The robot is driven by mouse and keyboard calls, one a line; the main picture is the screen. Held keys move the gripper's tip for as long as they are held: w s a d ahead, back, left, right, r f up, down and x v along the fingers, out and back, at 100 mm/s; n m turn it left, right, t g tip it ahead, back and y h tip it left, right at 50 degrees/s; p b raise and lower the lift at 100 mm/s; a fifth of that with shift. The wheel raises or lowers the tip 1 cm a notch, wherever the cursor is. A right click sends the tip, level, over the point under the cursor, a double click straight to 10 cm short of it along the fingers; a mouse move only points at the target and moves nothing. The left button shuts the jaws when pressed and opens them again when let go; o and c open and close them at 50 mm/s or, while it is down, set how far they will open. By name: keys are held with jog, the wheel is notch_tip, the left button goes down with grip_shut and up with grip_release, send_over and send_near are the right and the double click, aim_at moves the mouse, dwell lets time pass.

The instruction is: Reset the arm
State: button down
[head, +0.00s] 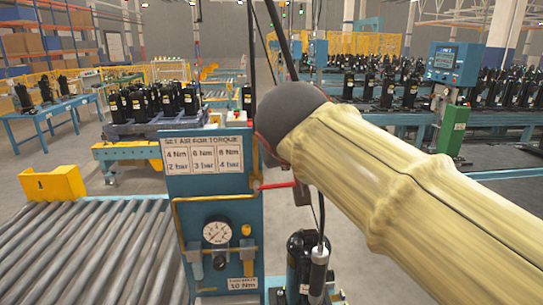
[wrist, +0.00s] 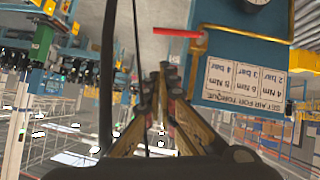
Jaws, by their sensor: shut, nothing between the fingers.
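My gripper shows in the wrist view (wrist: 168,70). Its two fingers meet at their tips, with nothing between them. In the wrist view the scene is upside down, and the fingertips point toward the blue torque panel and its red lever (wrist: 177,32). My arm, in a pale yellow cover with a dark rounded end, crosses the head view from the lower right to the middle. I cannot make out the gripper's fingers in the head view.
The blue torque panel (head: 182,185) with a pressure gauge (head: 217,231) stands close by my arm. A hanging tool (head: 318,270) and a black compressor (head: 299,255) are below the arm. A roller conveyor (head: 75,250) lies at left. A cable (wrist: 108,70) hangs near the fingers.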

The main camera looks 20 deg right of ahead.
jog(key=s+a+f+g+y, duration=0.1)
jog(key=s+a+f, duration=0.1)
jog(key=s+f, duration=0.4)
jog(key=s+a+f+n+g+y, duration=0.1)
jog(key=s+a+f+g+y, duration=0.1)
jog(key=s+f, duration=0.5)
jog(key=s+a+f+n+g+y, duration=0.1)
jog(key=s+f, duration=0.5)
jog(key=f, duration=1)
jog(key=shift+s+a+g+y, duration=0.15)
jog(key=shift+a+g+y, duration=0.25)
jog(key=shift+a, duration=0.7)
jog(key=c, duration=2.6)
grip_release()
